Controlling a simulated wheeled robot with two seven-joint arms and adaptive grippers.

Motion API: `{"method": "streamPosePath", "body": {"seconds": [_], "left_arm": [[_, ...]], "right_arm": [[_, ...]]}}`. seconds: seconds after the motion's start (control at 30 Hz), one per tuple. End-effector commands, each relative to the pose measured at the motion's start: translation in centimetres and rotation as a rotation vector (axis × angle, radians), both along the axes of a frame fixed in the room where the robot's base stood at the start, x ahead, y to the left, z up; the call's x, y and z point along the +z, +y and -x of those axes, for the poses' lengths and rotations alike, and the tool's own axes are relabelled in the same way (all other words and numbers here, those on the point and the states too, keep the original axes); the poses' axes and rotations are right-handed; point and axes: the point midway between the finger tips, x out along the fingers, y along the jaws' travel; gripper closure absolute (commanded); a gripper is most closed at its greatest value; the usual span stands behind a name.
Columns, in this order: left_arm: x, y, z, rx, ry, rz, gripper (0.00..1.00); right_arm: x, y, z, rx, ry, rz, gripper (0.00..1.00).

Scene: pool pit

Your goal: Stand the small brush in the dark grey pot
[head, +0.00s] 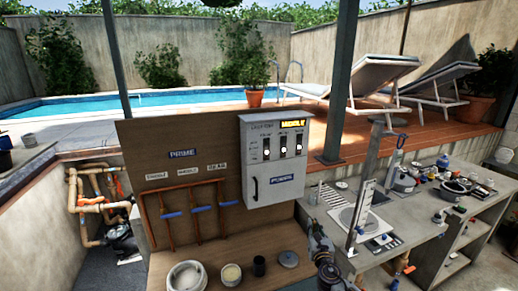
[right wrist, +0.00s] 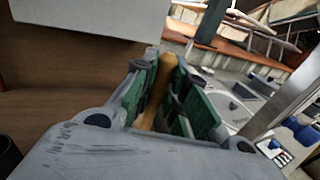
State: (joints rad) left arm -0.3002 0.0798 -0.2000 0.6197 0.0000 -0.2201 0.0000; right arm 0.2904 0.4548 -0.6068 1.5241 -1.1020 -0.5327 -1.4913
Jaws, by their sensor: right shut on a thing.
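My right gripper (head: 320,240) is in the head view at the lower right of the wooden bench, in front of the panel. In the right wrist view, its green-padded fingers (right wrist: 167,95) are shut on a tan, wooden-looking handle, which I take to be the small brush (right wrist: 157,90). Its bristles cannot be made out. The small dark grey pot (head: 259,266) stands upright on the bench, left of my right gripper and apart from it. My left gripper is not in view.
A large whitish pot (head: 186,276), a small cream-filled pot (head: 231,274) and a flat grey round piece (head: 288,259) are near the dark pot. The grey control box (head: 272,158) and copper pipes (head: 197,213) rise behind. A cluttered counter (head: 415,222) lies right.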

Motion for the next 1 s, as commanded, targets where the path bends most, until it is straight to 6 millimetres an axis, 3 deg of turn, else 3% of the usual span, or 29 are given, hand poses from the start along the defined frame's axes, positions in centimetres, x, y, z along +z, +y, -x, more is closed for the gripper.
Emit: {"method": "streamPosePath", "body": {"seconds": [0.67,0.8,1.0], "left_arm": [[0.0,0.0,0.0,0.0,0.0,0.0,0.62],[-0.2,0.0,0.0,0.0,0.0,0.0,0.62],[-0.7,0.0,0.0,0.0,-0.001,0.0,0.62]], "right_arm": [[11.2,2.0,1.6,0.018,-0.003,-0.003,1.0],[13.2,2.2,3.0,0.021,-0.001,-0.003,1.0],[13.7,2.1,6.0,0.022,0.002,-0.001,1.0]]}}
